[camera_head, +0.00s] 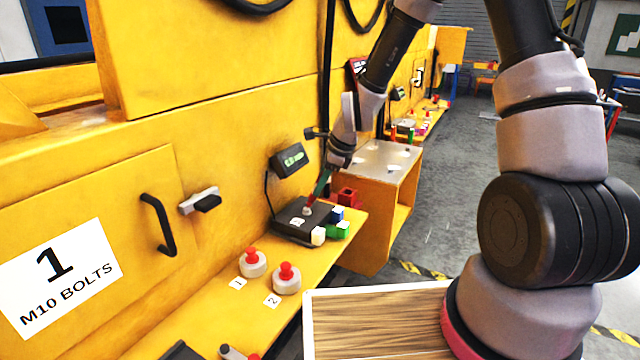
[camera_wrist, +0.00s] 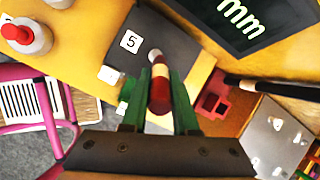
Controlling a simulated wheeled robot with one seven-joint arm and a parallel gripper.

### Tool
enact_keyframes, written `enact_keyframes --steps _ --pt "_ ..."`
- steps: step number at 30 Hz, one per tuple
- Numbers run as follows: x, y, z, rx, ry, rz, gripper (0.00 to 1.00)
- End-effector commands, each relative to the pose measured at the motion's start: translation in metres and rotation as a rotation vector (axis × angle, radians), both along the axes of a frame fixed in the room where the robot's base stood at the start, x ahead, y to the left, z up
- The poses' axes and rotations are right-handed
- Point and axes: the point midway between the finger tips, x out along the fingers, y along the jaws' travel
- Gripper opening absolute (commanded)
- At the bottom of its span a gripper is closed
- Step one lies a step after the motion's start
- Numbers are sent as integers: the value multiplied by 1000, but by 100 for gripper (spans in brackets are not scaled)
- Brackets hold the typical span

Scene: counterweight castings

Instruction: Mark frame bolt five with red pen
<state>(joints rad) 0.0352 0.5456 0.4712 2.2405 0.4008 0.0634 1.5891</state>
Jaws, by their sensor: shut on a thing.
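My gripper (camera_head: 320,186) has green fingers and reaches down over a black block (camera_head: 290,228) on the yellow ledge. In the wrist view its fingers (camera_wrist: 156,82) are shut on a slim red, pen-like cylinder (camera_wrist: 159,92) with a pale band and a pale grey lower end. The red body also shows below the fingers in the head view (camera_head: 311,200). Its lower end is over or on the black block, beside a white label "5" (camera_wrist: 131,41); contact cannot be told. No bolt head or red mark shows clearly there; the pen and fingers hide part of the block.
A digital display (camera_head: 288,160) stands behind the block. Two red-topped pots (camera_head: 286,279) stand in front, labelled 1 and 2. A holed metal-topped stand (camera_head: 378,160) is beyond.

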Motion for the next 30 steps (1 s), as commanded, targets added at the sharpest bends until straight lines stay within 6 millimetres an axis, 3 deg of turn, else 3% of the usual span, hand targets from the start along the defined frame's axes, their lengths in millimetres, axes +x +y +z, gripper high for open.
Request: enact_keyframes --steps 30 --pt "-6 3 -1 0 4 0 0"
